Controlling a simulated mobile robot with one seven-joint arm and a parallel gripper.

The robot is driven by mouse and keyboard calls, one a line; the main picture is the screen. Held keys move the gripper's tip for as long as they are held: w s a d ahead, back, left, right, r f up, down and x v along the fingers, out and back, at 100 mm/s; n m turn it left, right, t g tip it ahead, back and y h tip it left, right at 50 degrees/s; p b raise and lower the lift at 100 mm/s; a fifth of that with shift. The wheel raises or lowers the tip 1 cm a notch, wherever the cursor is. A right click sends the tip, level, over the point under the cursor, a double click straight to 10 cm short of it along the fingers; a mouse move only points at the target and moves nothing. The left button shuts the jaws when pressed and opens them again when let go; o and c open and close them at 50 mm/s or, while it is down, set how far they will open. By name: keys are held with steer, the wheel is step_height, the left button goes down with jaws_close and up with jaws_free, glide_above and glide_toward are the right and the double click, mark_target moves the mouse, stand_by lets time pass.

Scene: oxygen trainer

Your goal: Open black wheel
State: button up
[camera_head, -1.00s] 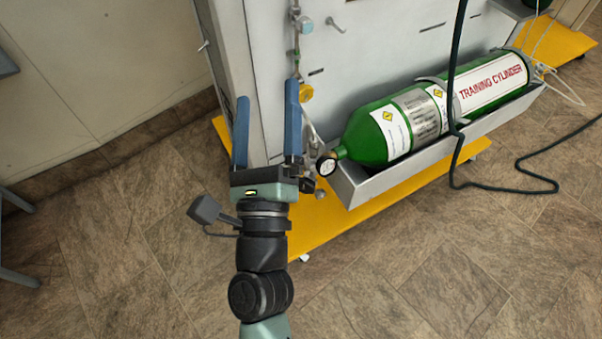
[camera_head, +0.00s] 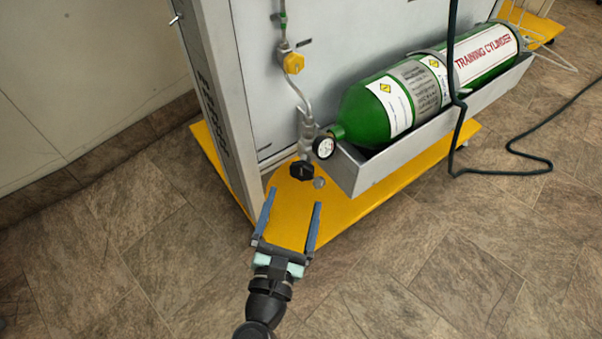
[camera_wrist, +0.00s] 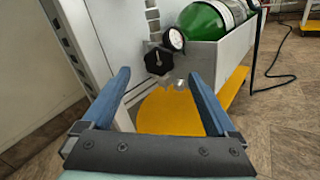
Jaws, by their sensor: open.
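The black wheel (camera_head: 302,170) is a small lobed knob at the lower end of the metal valve and pipe, left of the pressure gauge (camera_head: 324,147). It also shows in the wrist view (camera_wrist: 159,61), beyond and between my fingers. My gripper (camera_head: 293,197) is open and empty, its two blue fingers pointing up toward the wheel. In the head view the fingertips appear just below the wheel; the wrist view shows them apart from it. In the wrist view my gripper (camera_wrist: 160,78) has one finger on each side of the wheel's line of sight.
A green training cylinder (camera_head: 400,106) lies in a grey tray (camera_head: 440,130) at right. A yellow valve handle (camera_head: 293,62) sits higher on the pipe. The grey frame post (camera_head: 218,110) stands left of the wheel, above the yellow base (camera_head: 350,205). A dark hose (camera_head: 458,110) hangs at right.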

mark_target(302, 173)
steer(key=x, duration=0.7)
steer(key=shift+w, duration=0.15)
steer(key=c, duration=1.4)
